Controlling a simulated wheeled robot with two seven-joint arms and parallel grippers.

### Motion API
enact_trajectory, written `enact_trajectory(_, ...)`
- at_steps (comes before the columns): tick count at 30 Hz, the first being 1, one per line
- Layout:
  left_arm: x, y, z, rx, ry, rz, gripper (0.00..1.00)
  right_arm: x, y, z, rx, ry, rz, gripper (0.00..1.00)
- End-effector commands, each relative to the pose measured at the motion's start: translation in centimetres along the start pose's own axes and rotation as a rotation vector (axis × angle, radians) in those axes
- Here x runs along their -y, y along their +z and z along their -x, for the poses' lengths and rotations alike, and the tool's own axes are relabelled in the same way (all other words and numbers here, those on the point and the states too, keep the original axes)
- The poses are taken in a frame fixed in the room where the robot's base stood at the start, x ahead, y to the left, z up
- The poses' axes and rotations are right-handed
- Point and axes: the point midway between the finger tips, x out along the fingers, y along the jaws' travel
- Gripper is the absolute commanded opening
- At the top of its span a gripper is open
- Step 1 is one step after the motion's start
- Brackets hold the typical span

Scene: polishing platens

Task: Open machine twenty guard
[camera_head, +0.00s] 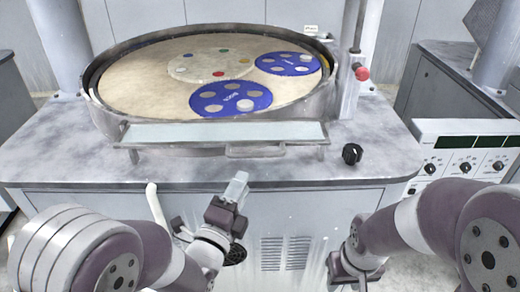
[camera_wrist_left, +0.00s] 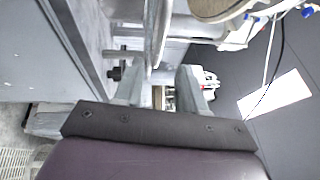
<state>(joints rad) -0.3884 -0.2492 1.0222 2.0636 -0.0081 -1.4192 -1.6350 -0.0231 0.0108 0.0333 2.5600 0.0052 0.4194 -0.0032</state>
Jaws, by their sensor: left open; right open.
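The machine guard (camera_head: 222,133) is a long, pale translucent panel in a grey frame along the front of the round polishing bowl. A thin bar handle (camera_head: 275,149) runs along its lower front edge. My left gripper (camera_head: 238,182) is open and empty, below and a little left of the handle, in front of the bench's front edge. In the left wrist view its two fingers (camera_wrist_left: 163,88) are spread, with grey machine edges beyond them. My right gripper (camera_head: 350,268) is low at the front right, apart from the machine; its fingertips are hard to make out.
The bowl (camera_head: 325,98) holds a tan platen (camera_head: 145,85) with two blue carriers (camera_head: 230,97) and a cream one. A black knob (camera_head: 352,153) sits on the bench right of the handle. A red button (camera_head: 362,74) is on the post. A control box (camera_head: 465,150) stands at right.

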Motion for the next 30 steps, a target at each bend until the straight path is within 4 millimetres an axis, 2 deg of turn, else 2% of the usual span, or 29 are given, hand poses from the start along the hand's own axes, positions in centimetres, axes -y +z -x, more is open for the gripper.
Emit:
enact_trajectory(9, 0.1, 0.0, -7.3, 0.0, 0.004, 0.001, 0.4, 0.0, -0.2, 1.6, 0.0, 0.0, 0.0, 0.43)
enact_trajectory(15, 0.0, 0.1, -10.7, 0.001, 0.004, 0.002, 0.4, 0.0, -0.3, 2.2, 0.0, 0.0, 0.0, 0.43)
enact_trajectory(21, -0.1, 0.1, -12.1, 0.001, 0.004, 0.002, 0.4, 0.0, -0.3, 2.4, 0.0, 0.0, 0.0, 0.43)
enact_trajectory(29, -0.1, 0.1, -12.2, 0.001, 0.004, 0.002, 0.4, 0.0, -0.3, 2.3, 0.0, 0.0, 0.0, 0.43)
enact_trajectory(30, -0.1, 0.1, -12.2, 0.001, 0.005, 0.002, 0.27, 0.0, -0.3, 2.3, 0.0, 0.0, 0.0, 0.43)
